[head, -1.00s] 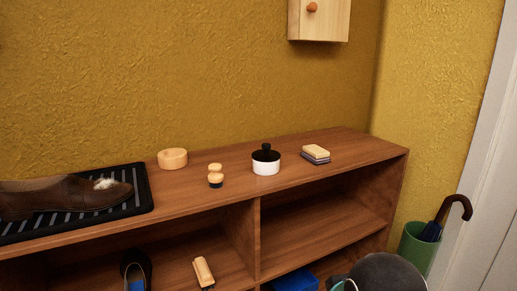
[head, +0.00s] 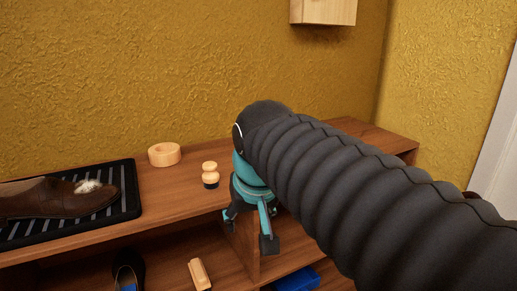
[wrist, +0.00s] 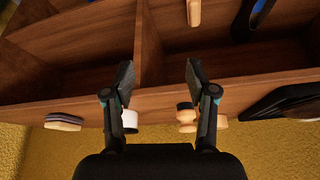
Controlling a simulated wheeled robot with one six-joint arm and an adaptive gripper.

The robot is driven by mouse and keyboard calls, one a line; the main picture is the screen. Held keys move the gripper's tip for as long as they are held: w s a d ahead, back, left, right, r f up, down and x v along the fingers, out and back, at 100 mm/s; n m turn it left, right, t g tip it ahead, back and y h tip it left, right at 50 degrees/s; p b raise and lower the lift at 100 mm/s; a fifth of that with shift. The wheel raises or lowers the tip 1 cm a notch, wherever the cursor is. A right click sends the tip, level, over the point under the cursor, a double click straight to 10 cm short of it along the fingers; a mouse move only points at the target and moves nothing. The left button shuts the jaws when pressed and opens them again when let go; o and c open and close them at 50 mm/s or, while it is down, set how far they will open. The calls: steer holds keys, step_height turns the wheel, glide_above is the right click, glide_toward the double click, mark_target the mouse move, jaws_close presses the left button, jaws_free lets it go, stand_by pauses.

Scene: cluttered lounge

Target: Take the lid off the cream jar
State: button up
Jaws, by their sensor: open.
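The cream jar, a small white pot, is hidden behind my arm in the head view. Part of its white side (wrist: 131,118) shows in the wrist view, beside and partly behind the left finger. My gripper (head: 249,228) hangs at the front edge of the shelf top, fingers pointing down. In the wrist view my gripper (wrist: 159,75) has its fingers spread, with nothing between the tips but the shelf's front edge behind them.
On the wooden shelf top (head: 175,206), a small wooden-topped brush (head: 210,173) stands just left of my gripper.

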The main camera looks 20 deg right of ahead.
steer(key=w+d+r+m+g+h+p, duration=0.1)
steer(key=w+d+r+m, duration=0.3)
steer(key=w+r, duration=0.5)
steer(key=w+d+r+m+g+h, duration=0.1)
steer(key=w+d+r+m, duration=0.1)
steer(key=w+d+r, duration=0.55)
steer(key=x, duration=0.2)
steer(key=b+x, duration=0.1)
steer(key=x, duration=0.1)
steer(key=w+a+b+x, duration=0.1)
steer(key=x, duration=0.1)
steer(key=shift+w+d+f, duration=0.15)
steer(key=shift+w+f, duration=0.1)
steer(key=shift+f, duration=0.05)
steer(key=x, duration=0.2)
steer(key=b+x, duration=0.1)
steer(key=x, duration=0.1)
steer(key=shift+d, duration=0.45)
steer(key=shift+w+d+f, duration=0.1)
steer(key=shift+f, duration=0.5)
jaws_close()
